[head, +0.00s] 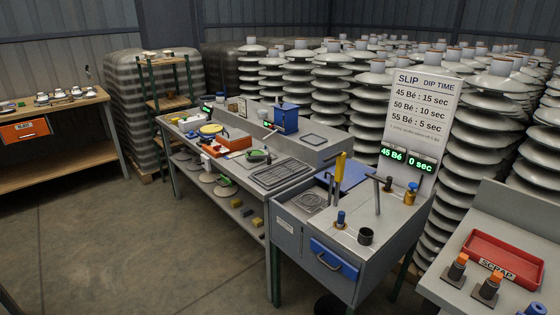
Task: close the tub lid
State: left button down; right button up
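The dip station (300,238) is a grey cabinet at centre right, under the SLIP DIP TIME sign. A blue panel (352,174) that looks like the tub lid is at the back of its top; I cannot tell whether it is raised or flat. A yellow upright handle (341,166) stands in front of it. The tub opening itself is not clearly visible. Neither of my grippers is in view.
A blue-fronted drawer (334,260) is on the station's front. A dark cup (365,236) and small posts stand on top. A workbench (270,205) adjoins at left, and a red SCRAP tray (503,258) is at right. The floor (150,235) at left is clear.

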aim_at(355, 173)
jog(key=u, duration=0.4)
jog(key=i, duration=0.9)
jog(key=z, duration=0.7)
jog(key=i, duration=0.65)
jog(key=z, duration=0.65)
